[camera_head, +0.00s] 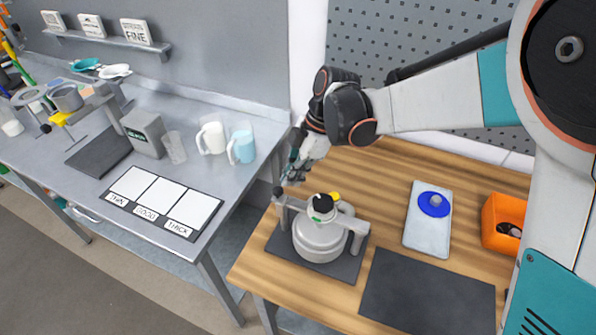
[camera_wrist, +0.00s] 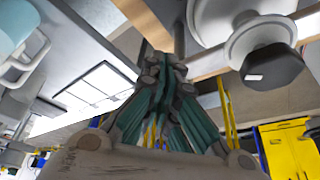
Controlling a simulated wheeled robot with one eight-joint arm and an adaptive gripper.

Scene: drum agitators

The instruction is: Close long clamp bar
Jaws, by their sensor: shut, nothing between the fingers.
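The clamp stand with its long clamp bar (camera_head: 298,203) is on the wooden bench at left. A grey drum (camera_head: 318,242) sits under the bar on a dark mat. A black knob (camera_head: 321,204) stands above the drum's middle; a black knob (camera_wrist: 272,68) with a pale disc shows at upper right in the wrist view. My gripper (camera_head: 290,180) is just above the bar's left end, close to it; contact cannot be told. In the wrist view its teal fingers (camera_wrist: 165,62) are together and empty. The far side of the clamp is hidden.
A grey metal table (camera_head: 235,185) at left carries a white mug (camera_head: 212,137), a blue mug (camera_head: 242,147) and label cards. Right of the clamp lie a dark mat (camera_head: 428,292), a pale board with a blue disc (camera_head: 428,225) and an orange bin (camera_head: 503,215).

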